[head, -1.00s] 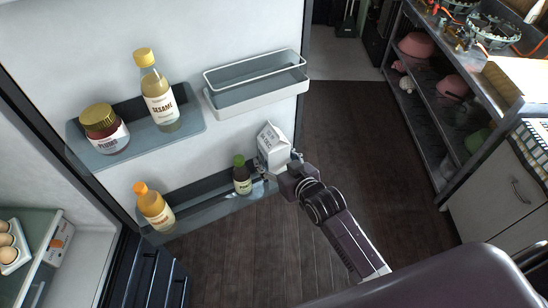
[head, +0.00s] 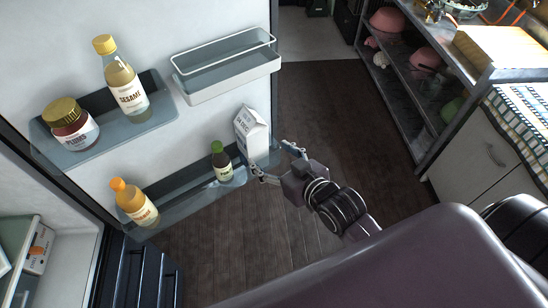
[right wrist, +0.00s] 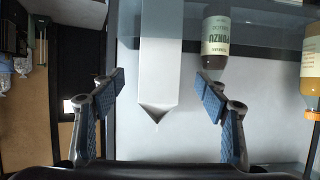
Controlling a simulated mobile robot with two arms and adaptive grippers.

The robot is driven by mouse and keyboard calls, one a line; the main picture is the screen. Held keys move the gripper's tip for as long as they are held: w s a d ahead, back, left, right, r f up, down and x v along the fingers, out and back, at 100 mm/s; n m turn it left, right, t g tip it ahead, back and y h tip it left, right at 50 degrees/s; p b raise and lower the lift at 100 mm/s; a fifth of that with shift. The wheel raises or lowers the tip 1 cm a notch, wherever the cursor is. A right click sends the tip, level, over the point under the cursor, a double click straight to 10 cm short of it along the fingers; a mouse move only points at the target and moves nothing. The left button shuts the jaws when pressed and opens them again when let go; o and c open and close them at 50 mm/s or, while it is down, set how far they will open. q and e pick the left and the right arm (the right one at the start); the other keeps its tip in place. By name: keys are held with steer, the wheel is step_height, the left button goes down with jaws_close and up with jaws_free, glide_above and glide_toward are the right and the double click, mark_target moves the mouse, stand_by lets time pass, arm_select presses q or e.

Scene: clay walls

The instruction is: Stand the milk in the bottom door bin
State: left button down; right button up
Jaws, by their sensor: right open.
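The white milk carton (head: 252,135) stands at the right end of the bottom door bin (head: 190,207), a little tilted in the head view, beside a small green-capped bottle (head: 222,163). My right gripper (head: 272,163) is open just to the right of and in front of the carton. In the right wrist view the carton (right wrist: 161,60) shows between the spread blue-padded fingers (right wrist: 163,115), with gaps on both sides. The carton's base is partly hidden by the bin and a finger. My left gripper is not in view.
An orange-capped bottle (head: 135,203) stands at the bin's left end. Above are a shelf with a jar (head: 71,125) and a sesame bottle (head: 124,82), and an empty white-rimmed bin (head: 225,68). Dark floor (head: 320,110) lies open to the right.

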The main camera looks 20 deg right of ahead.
steer(key=shift+s+d+r, duration=0.15)
steer(key=shift+s+r, duration=0.1)
steer(key=shift+s, duration=0.3)
steer(key=s+d+f+g+h, duration=0.1)
steer(key=s+d+f+g, duration=0.2)
steer(key=f, duration=1.2)
steer(key=s+f+g+h, duration=0.15)
steer(key=s+f, duration=0.35)
steer(key=f, duration=1)
steer(key=s+f+g, duration=0.2)
steer(key=s+f, duration=0.5)
steer(key=s, duration=0.3)
steer(key=s+d+f+g, duration=0.1)
steer(key=s+f+g, duration=0.2)
steer(key=s+f, duration=0.4)
steer(key=s+d+f+g, duration=0.1)
steer(key=s+f, duration=0.6)
steer(key=s, duration=0.7)
steer(key=shift+s+d+f+g, duration=0.2)
steer(key=shift+d+f+g, duration=0.1)
steer(key=shift+g, duration=0.55)
